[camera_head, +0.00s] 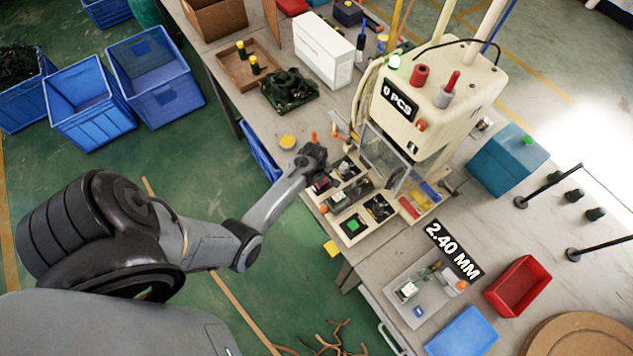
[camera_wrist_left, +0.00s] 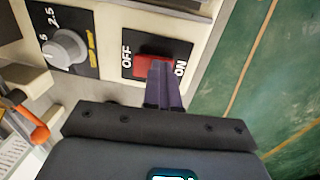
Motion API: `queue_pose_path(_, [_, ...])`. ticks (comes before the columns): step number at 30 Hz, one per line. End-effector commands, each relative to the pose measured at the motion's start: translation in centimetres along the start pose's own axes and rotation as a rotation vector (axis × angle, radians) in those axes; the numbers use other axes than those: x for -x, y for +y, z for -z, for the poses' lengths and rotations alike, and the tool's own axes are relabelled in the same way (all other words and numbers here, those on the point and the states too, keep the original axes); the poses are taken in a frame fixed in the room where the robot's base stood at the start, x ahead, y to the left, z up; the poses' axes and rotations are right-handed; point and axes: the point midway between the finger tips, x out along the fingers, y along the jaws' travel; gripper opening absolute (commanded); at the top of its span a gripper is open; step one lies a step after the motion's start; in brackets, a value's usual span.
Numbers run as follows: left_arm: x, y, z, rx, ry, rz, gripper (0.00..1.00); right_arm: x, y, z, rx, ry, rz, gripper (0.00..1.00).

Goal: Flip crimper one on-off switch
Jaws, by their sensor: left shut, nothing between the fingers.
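The crimper (camera_head: 440,85) stands on the bench with a "0 PCS" display and a lit green lamp on top. Its on-off switch is a red rocker (camera_wrist_left: 150,66) on a black plate, marked OFF at its left and ON at its right in the left wrist view. My left gripper (camera_wrist_left: 163,66) is shut and empty, its tips over the right, ON-side part of the rocker. The tips hide that part, and I cannot tell whether they touch it. In the head view my left gripper (camera_head: 320,178) is at the crimper's front left corner. My right gripper is not in view.
A grey knob (camera_wrist_left: 65,48) with a number scale sits beside the switch. Other control panels (camera_head: 352,225) line the crimper's front. A white box (camera_head: 322,50) and a brown tray (camera_head: 240,72) stand farther back. A red bin (camera_head: 518,287) and a blue tray (camera_head: 462,333) lie at right.

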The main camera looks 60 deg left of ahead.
Motion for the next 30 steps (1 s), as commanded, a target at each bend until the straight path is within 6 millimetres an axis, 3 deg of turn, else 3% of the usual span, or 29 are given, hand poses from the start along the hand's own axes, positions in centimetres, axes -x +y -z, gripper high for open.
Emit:
queue_pose_path(1, [-1.2,-0.3,0.2,0.003,0.008,-0.008,0.00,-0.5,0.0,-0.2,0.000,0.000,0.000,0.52])
queue_pose_path(11, [-0.1,-0.3,0.0,-0.001,0.006,-0.005,0.00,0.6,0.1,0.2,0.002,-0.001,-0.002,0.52])
queue_pose_path(21, [4.4,-0.4,-0.3,-0.006,-0.001,0.007,0.00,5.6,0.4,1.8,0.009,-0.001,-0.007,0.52])
queue_pose_path(23, [4.8,-0.4,-0.3,-0.006,0.001,0.004,0.00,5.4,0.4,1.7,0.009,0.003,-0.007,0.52])
queue_pose_path(30, [9.4,-0.7,-0.3,-0.005,0.001,0.005,0.00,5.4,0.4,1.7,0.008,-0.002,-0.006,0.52])
